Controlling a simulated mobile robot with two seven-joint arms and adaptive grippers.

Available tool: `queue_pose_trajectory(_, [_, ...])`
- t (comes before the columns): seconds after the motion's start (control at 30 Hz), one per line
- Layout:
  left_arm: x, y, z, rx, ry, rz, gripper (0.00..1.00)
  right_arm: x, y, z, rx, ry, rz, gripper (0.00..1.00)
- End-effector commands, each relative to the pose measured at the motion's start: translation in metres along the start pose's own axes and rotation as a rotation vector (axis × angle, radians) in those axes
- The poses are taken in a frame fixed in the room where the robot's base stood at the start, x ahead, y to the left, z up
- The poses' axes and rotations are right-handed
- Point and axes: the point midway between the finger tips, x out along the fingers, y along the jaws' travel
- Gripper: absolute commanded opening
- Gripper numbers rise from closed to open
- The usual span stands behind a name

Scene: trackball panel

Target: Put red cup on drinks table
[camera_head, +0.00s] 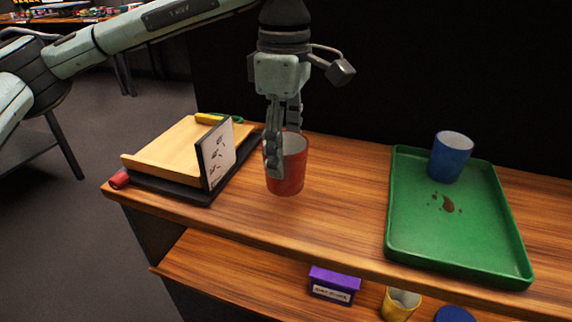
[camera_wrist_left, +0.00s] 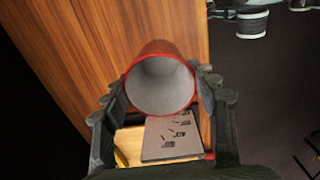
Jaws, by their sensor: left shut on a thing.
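The red cup (camera_head: 288,172) stands upright on the wooden table top, right of a tilted picture board. My left gripper (camera_head: 284,150) points down and is shut on the cup's wall from the left and back side. In the left wrist view the cup (camera_wrist_left: 160,85) sits between the two fingers of the left gripper (camera_wrist_left: 160,112), its grey inside facing the camera. Whether the cup's base touches the wood is hard to tell. The wooden table (camera_head: 335,215) has a lower shelf. My right gripper is not in view.
A green tray (camera_head: 400,250) at the right holds a blue cup (camera_head: 451,158) and a brown spill. A wooden board on a black base (camera_head: 160,190) and a picture card (camera_head: 216,153) stand left. A purple box (camera_head: 334,284) and yellow cup (camera_head: 400,303) are on the lower shelf.

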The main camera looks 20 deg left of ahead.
Motion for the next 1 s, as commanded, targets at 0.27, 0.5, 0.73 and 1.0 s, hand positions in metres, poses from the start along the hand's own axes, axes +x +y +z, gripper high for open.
queue_pose_trajectory(0.27, [0.028,0.001,0.001,0.001,0.000,-0.003,0.26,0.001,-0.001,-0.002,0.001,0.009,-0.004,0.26])
queue_pose_trajectory(0.5, [0.041,0.002,0.001,0.000,-0.001,0.001,0.26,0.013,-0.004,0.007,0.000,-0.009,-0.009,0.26])
queue_pose_trajectory(0.73, [0.043,0.001,0.001,0.000,-0.001,0.001,0.26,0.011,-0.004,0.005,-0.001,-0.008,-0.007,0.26])
queue_pose_trajectory(1.0, [0.044,0.001,0.001,0.000,-0.001,0.000,0.79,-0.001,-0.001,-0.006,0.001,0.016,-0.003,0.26])
